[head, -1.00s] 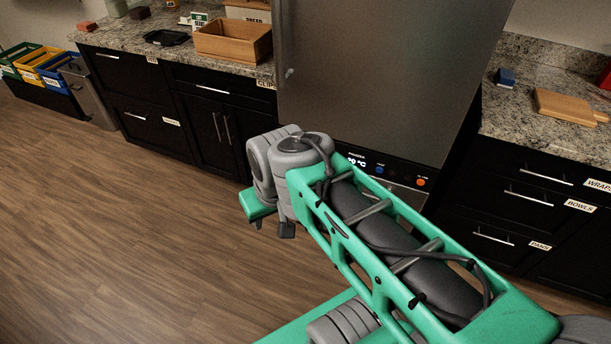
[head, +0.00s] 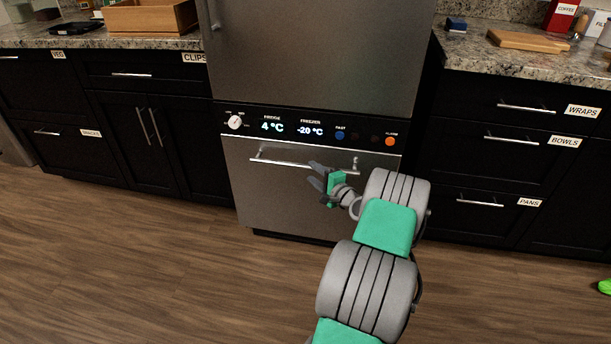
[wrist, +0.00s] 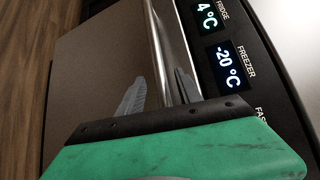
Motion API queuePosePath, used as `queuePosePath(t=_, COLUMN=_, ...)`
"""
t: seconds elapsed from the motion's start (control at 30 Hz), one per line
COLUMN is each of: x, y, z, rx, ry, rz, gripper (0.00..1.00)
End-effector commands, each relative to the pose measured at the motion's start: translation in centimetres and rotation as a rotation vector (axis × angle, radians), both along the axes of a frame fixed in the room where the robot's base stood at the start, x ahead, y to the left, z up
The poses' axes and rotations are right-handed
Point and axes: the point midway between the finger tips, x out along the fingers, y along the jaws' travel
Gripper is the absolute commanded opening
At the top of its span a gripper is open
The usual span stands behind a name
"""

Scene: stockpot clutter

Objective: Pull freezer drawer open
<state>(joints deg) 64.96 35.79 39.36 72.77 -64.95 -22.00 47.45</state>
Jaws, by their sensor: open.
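The freezer drawer (head: 285,195) is a steel front at the bottom of the fridge, below the control panel. It looks flush with the panel above. Its horizontal bar handle (head: 280,162) runs near the top edge; the right part is partly hidden behind my gripper. My gripper (head: 316,177) is open in front of the handle's right half. In the wrist view, the handle (wrist: 166,50) runs down between the two open fingers of my gripper (wrist: 160,92). I cannot tell whether the fingers touch the bar. The drawer front (wrist: 100,70) also shows there.
The control panel (head: 305,128) with a dial, displays and buttons sits just above the drawer. Black cabinets with bar handles stand on both sides (head: 130,120) (head: 510,150). A wooden box (head: 150,16) and a cutting board (head: 527,40) lie on the counters.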

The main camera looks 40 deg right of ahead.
Motion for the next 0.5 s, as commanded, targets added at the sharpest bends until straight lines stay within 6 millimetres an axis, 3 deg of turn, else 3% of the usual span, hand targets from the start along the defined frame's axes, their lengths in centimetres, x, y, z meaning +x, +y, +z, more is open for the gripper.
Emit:
queuePosePath(t=0.2, x=4.1, y=-0.4, z=-0.9, rx=-0.003, ry=0.003, rz=0.004, gripper=0.41)
queuePosePath(t=0.5, x=5.4, y=-0.5, z=-0.8, rx=-0.003, ry=0.004, rz=0.003, gripper=0.41)
